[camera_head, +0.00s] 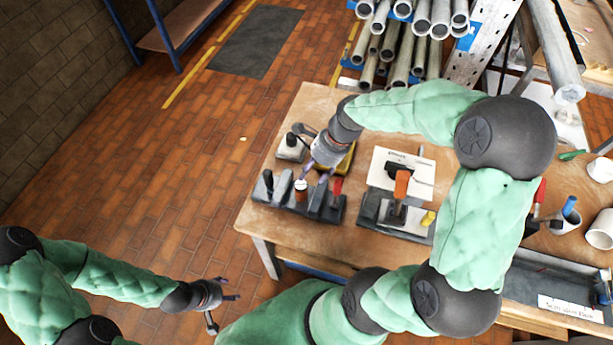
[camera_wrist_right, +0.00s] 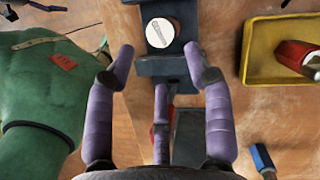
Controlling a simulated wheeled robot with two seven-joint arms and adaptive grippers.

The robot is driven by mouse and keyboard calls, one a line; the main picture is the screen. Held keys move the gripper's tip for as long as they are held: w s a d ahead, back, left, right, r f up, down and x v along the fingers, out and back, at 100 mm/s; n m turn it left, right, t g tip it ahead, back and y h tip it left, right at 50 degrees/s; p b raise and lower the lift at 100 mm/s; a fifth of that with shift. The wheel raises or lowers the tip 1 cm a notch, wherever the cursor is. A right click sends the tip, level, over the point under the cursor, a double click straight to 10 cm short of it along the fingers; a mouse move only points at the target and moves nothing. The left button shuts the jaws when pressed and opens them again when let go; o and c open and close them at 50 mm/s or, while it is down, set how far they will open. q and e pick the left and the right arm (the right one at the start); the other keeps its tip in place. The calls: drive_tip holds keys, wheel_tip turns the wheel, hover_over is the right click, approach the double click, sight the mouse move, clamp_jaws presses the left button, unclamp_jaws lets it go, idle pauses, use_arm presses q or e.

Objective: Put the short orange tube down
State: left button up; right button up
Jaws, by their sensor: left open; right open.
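A short orange tube (camera_head: 301,193) with a white top stands in a slot of the dark grey rack (camera_head: 322,209) on the wooden table. Its round white top (camera_wrist_right: 160,32) shows in the right wrist view, ahead of the fingertips. My right gripper (camera_head: 315,174) is open and empty close by the tube. In the right wrist view, its purple fingers (camera_wrist_right: 163,70) are spread and the tube is clear of them. My left gripper (camera_head: 231,290) is open and empty, off the table's near left side over the floor.
A yellow tray (camera_wrist_right: 250,76) holding a red item lies beside the rack. Black-handled and red-handled items share the rack. A fixture with a white plate (camera_head: 417,172) and an orange part (camera_head: 402,184) stands to the right. Metal pipes (camera_head: 407,50) are stacked behind.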

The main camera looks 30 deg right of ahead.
drive_tip(key=shift+p+v, duration=0.3)
drive_tip(key=shift+v, duration=1.75)
